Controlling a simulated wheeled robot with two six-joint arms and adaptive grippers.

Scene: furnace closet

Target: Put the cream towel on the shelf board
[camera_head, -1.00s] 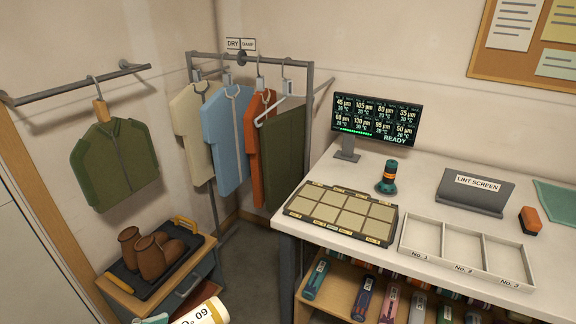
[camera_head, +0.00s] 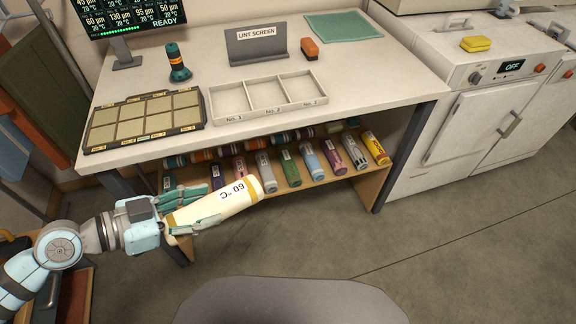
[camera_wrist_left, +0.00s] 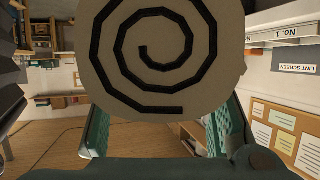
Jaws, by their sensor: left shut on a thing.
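My left gripper (camera_head: 190,210) is shut on the cream towel (camera_head: 228,200), a rolled cylinder with a yellow band and the marking "09". The gripper holds it in front of the table's lower shelf, level with the row of rolls. In the left wrist view the towel's spiral end (camera_wrist_left: 150,50) fills the upper middle, between the green fingers. The towel hides the shelf's left part. My right gripper is not in view.
The white table (camera_head: 335,90) bears a tray of tan pads (camera_head: 145,120), a three-part tray (camera_head: 268,97), a lint screen (camera_head: 257,44) and an orange block (camera_head: 310,48). A table leg (camera_head: 378,190) bounds the shelf at right. White machines (camera_head: 470,130) stand at right.

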